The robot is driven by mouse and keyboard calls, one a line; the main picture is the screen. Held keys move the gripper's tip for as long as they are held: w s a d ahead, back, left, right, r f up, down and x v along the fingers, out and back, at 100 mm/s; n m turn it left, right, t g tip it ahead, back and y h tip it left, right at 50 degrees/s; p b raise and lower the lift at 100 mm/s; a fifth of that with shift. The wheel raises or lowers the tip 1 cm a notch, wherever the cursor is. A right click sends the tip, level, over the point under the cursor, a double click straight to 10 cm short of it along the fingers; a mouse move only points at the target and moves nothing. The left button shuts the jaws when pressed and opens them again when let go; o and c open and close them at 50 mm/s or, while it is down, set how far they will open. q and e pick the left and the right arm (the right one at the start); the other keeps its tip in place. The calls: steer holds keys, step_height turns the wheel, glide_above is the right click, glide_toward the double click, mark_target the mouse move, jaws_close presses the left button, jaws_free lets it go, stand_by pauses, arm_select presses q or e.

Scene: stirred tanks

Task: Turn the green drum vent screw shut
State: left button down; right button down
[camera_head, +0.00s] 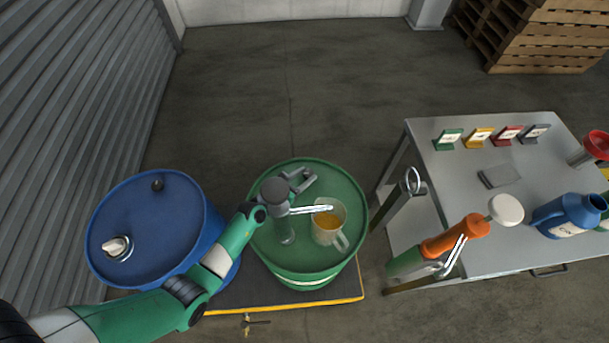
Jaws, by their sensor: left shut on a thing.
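The green drum (332,180) stands upright beside the blue drum. My left arm reaches over its lid from the left. My left gripper (304,180) is low over the far middle of the lid, its dark jaws shut on the vent screw. The jaws hide the small screw, so I cannot tell how far it is turned. A clear jug (329,222) with orange liquid shows over the lid, just nearer than the gripper. A bright metal bar (312,210) runs from beneath my wrist to the jug's rim.
The blue drum (150,215) stands left, with a pale knob (117,247) on its lid. A steel table (455,185) on the right holds coloured tags and a blue container (568,215). Floor behind the drums is clear.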

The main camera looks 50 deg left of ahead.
arm_select(q)
steer(key=shift+a+f+m+h+b, duration=0.2)
steer(key=shift+m+h+b, duration=0.35)
steer(key=shift+b, duration=0.3)
steer(key=m+g+h+b, duration=0.1)
steer(key=m+h+b, duration=0.2)
steer(key=b, duration=0.2)
steer(key=a+m+g+h+b, duration=0.1)
steer(key=m+h+b, duration=0.2)
steer(key=h+b, duration=0.1)
steer(key=m+g+h+b, duration=0.2)
steer(key=m+h+b, duration=0.1)
steer(key=b, duration=0.2)
steer(key=shift+w+a+f+m+b, duration=0.1)
steer(key=shift+w+a+m+b, duration=0.15)
steer(key=shift+w+b, duration=0.15)
steer(key=shift+r+m+g+h+b, duration=0.25)
steer(key=shift+m+g+h+b, duration=0.3)
steer(key=shift+m+g+b, duration=0.3)
steer(key=shift+c, duration=1.9)
jaws_free()
steer(key=shift+a+r, duration=0.1)
